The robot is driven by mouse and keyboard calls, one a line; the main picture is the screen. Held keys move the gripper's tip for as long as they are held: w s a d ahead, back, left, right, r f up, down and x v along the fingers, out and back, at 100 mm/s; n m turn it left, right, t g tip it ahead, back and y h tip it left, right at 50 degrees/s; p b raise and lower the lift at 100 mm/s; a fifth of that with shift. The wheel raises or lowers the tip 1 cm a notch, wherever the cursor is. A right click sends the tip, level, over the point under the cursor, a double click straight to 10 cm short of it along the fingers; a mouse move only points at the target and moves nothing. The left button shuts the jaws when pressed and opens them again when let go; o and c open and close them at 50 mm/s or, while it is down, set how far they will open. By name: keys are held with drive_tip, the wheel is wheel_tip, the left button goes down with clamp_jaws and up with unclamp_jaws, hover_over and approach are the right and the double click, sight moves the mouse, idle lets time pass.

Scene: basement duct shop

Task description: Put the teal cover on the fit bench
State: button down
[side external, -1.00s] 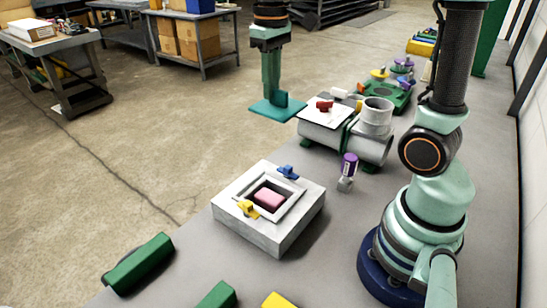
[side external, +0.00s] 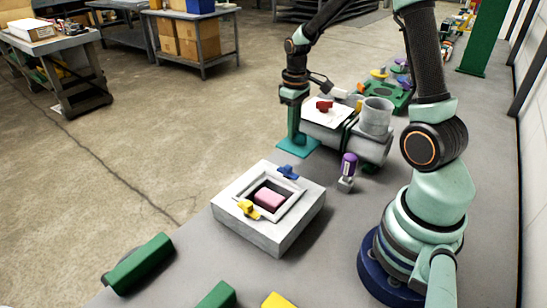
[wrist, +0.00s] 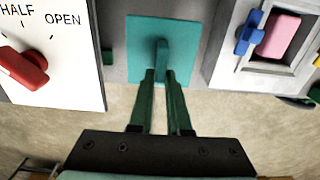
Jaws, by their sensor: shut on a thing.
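The teal cover (side external: 297,149) is a flat square plate with an upright tab handle. It also shows in the wrist view (wrist: 183,32). My gripper (side external: 295,128) is shut on the tab; its fingers pinch the tab in the wrist view (wrist: 162,76). The plate is level, at the left edge of the grey bench (side external: 345,215), which I take as the fit bench. Its near edge reaches about the bench edge. I cannot tell whether it touches the top or hovers just above.
A grey duct (side external: 375,148) with a red knob stands just right of the cover. A purple-topped part (side external: 349,167) stands between them.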

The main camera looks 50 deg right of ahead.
sight(293, 143)
wheel_tip(293, 143, down, 7)
drive_tip(key=shift+f, duration=0.15)
idle(0.4)
drive_tip(key=shift+f, duration=0.15)
drive_tip(key=c, duration=0.9)
unclamp_jaws()
